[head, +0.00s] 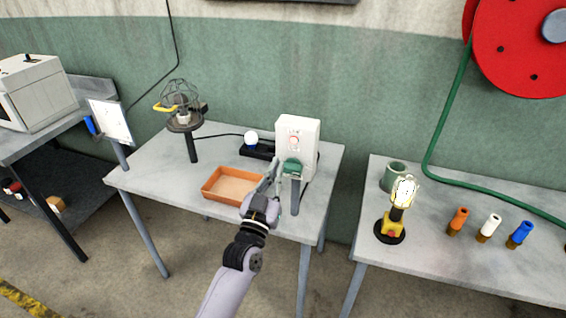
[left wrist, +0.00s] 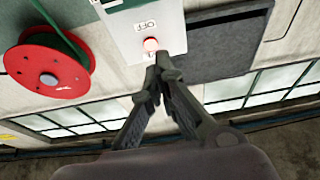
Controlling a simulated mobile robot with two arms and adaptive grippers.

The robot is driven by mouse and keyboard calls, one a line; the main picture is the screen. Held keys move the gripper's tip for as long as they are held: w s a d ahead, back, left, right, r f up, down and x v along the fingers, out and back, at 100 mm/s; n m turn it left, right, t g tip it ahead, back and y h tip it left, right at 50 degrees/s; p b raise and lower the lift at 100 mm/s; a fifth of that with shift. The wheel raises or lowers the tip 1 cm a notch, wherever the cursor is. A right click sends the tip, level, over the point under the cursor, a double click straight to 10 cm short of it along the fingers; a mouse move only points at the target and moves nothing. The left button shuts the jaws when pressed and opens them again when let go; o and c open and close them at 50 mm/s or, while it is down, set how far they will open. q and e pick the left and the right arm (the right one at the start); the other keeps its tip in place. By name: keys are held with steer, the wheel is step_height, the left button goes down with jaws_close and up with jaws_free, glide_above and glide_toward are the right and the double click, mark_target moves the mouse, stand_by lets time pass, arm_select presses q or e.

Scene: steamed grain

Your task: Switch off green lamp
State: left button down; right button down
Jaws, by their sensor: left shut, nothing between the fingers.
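A white switch box (head: 310,145) stands on a post at the right of the middle table, with a red mark on its face and a green part (head: 291,168) low on its front. In the left wrist view the white panel (left wrist: 120,40) carries the upside-down word OFF and a glowing reddish button (left wrist: 151,45). My left gripper (head: 275,172) is shut and empty close to the box's lower front. Its fingertips also show in the left wrist view (left wrist: 160,66), just by the button; I cannot tell if they touch. I cannot make out a lit green lamp. My right gripper is out of view.
An orange tray (head: 204,190) lies left of my gripper. A caged lamp (head: 184,122) and a white bulb (head: 251,137) are behind. A lit yellow-based lamp (head: 392,228), a green mug (head: 395,176) and several coloured handles stand on the right table. A gap separates the tables.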

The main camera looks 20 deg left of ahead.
mark_target(292, 168)
arm_select(q)
steer(key=p+x, duration=0.1)
steer(key=x, duration=0.5)
steer(key=shift+r, duration=0.15)
step_height(292, 168, down, 3)
steer(key=shift+s+f, duration=0.1)
steer(key=shift+s, duration=0.1)
steer(key=shift+f, duration=0.7)
steer(key=shift+a, duration=0.25)
